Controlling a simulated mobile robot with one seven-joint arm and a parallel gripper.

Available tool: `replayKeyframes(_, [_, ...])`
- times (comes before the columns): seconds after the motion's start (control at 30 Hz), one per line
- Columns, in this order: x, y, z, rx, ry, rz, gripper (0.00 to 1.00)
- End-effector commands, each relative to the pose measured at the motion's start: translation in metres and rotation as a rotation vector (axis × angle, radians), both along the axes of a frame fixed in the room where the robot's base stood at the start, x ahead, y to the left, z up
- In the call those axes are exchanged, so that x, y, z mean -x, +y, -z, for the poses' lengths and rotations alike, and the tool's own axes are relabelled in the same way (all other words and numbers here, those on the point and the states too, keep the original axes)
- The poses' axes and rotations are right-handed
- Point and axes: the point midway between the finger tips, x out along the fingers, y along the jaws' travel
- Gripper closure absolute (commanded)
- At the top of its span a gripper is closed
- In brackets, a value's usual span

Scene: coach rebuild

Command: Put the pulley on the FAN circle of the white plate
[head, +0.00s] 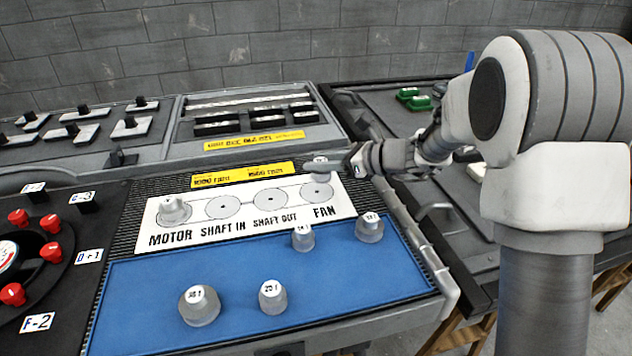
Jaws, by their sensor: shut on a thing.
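The white plate (341,196) lies on the console with a row of circles labelled MOTOR, SHAFT IN, SHAFT OUT and FAN. The FAN circle (316,191) is at its right end and shows bare. My gripper (332,168) comes in from the right and is shut on a small grey pulley (319,163) with a pale top. The pulley appears just above and behind the FAN circle in the picture; its height over the plate is hard to tell. The fingers are small and partly hidden. Another pulley (173,210) stands on the MOTOR circle.
Several grey pulleys, among them a large one (199,306), stand on the blue mat (140,290) in front of the plate. Yellow labels (243,176) lie behind the plate. A dial with red knobs (51,252) is at left. Green blocks (418,102) lie at back right.

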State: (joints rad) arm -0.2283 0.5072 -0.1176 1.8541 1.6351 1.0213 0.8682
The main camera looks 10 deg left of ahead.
Motion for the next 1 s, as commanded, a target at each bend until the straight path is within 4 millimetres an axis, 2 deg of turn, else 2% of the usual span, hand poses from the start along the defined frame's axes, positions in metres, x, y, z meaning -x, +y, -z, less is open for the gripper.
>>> replayKeyframes(0.1, [-0.006,0.01,0.007,-0.001,0.0,0.0,1.0])
replayKeyframes(0.23, [-0.007,0.012,0.014,0.0,0.001,0.0,1.0])
replayKeyframes(0.47, [-0.007,0.011,0.047,0.0,0.002,0.001,1.0])
replayKeyframes(0.87, [-0.007,0.011,0.052,-0.001,-0.001,0.002,1.0])
replayKeyframes(0.9, [-0.007,0.011,0.051,0.0,0.0,0.001,0.59])
replayKeyframes(1.0, [-0.007,0.011,0.051,0.0,0.0,0.001,0.41])
